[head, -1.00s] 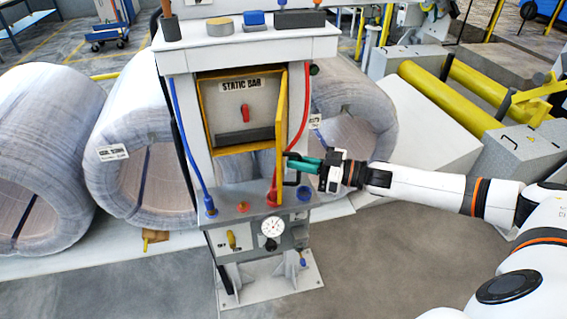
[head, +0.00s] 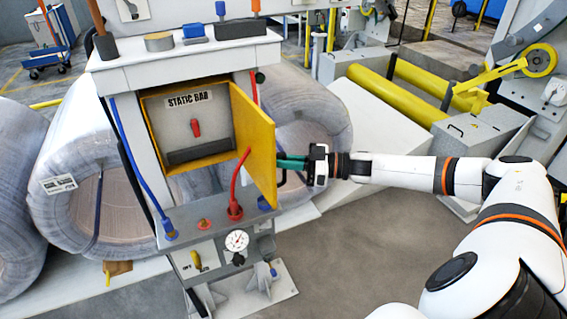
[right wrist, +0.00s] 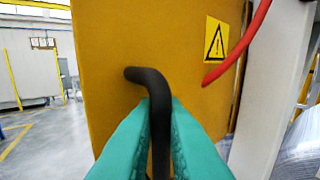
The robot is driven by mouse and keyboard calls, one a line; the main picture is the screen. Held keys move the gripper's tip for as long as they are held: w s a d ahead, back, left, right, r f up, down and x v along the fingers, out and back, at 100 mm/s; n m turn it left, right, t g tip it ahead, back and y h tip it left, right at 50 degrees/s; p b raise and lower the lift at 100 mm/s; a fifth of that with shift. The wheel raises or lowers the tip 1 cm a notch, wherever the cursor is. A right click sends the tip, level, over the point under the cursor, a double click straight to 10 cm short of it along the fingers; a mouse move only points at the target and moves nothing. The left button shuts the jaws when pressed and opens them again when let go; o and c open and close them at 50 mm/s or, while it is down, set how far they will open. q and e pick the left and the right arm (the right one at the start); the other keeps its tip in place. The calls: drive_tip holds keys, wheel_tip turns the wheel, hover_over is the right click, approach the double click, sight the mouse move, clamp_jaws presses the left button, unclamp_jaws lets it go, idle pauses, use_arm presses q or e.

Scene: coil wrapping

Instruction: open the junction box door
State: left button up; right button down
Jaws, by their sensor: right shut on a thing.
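The junction box (head: 188,128) is a grey box with a yellow frame, a "STATIC BAR" label and a red switch inside. Its yellow door (head: 254,140) stands open, hinged on the right side and swung out towards me. The door also fills much of the right wrist view (right wrist: 150,50), with a warning sticker on it. My right gripper (head: 291,163) is at the door's right side, its teal fingers shut on the black door handle (right wrist: 150,78). The handle is mostly hidden in the head view. My left gripper is not in view.
A red cable (head: 236,185) runs in front of the door's lower left part. A blue cable (head: 135,165) runs down the left post. Wrapped coils (head: 85,185) stand behind. Floor is clear at right front.

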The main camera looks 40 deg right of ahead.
drive_tip(key=shift+w+r, duration=0.1)
drive_tip(key=shift+r, duration=0.1)
drive_tip(key=c, duration=1.6)
unclamp_jaws()
drive_tip(key=shift+o, duration=0.2)
drive_tip(key=shift+w+f, duration=0.15)
drive_tip(key=b+v, duration=0.3)
drive_tip(key=v, duration=0.9)
drive_tip(key=shift+a, duration=0.1)
